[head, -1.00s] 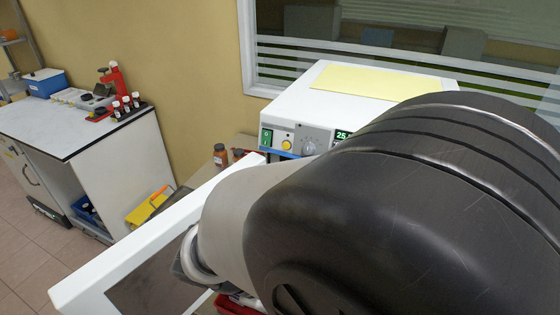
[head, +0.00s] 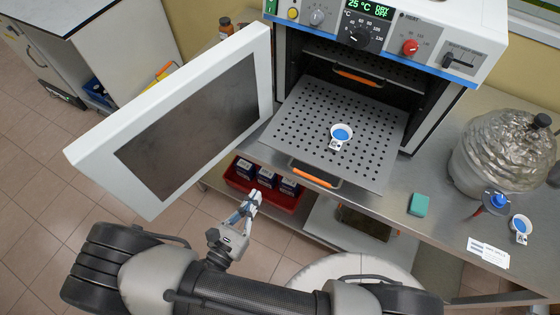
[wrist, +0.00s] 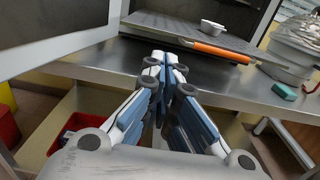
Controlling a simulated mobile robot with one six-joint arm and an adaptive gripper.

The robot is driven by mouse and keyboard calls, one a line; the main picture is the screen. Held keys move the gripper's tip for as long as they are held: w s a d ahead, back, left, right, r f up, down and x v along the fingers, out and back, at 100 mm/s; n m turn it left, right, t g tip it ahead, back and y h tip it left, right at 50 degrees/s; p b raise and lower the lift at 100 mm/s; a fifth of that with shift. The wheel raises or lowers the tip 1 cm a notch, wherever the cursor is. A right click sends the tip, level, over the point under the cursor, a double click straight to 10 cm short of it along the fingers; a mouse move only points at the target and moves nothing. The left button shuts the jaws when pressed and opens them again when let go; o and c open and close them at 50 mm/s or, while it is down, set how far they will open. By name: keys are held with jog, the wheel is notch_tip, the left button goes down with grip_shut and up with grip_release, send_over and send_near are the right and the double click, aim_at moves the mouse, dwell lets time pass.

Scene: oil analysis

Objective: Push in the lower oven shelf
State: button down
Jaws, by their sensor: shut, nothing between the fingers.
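The lower oven shelf (head: 362,158) is a perforated grey tray pulled out of the open oven. Its orange handle (head: 314,174) is at its front edge, and this handle also shows in the wrist view (wrist: 217,50). A small white cup with blue contents (head: 341,134) stands on the shelf. My gripper (head: 253,202) is shut and empty, in front of and to the left of the handle, apart from it. In the wrist view my closed fingertips (wrist: 166,62) point toward the steel bench edge, left of the handle.
The oven door (head: 188,120) stands open on the left. An upper shelf with an orange handle (head: 357,77) is inside. A foil-covered vessel (head: 503,152), a green sponge (head: 419,205) and another small cup (head: 521,225) are on the right. A red bin (head: 268,188) is below the bench.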

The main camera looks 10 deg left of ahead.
aim_at(305, 115)
jog(key=b+x, duration=0.2)
jog(key=x, duration=1.1)
jog(key=shift+w, duration=0.2)
jog(key=b+x, duration=0.3)
jog(key=x, duration=1.6)
jog(key=shift+w+d+f, duration=0.1)
jog(key=shift+w+d, duration=0.1)
jog(key=shift+w, duration=0.1)
jog(key=shift+a, duration=0.1)
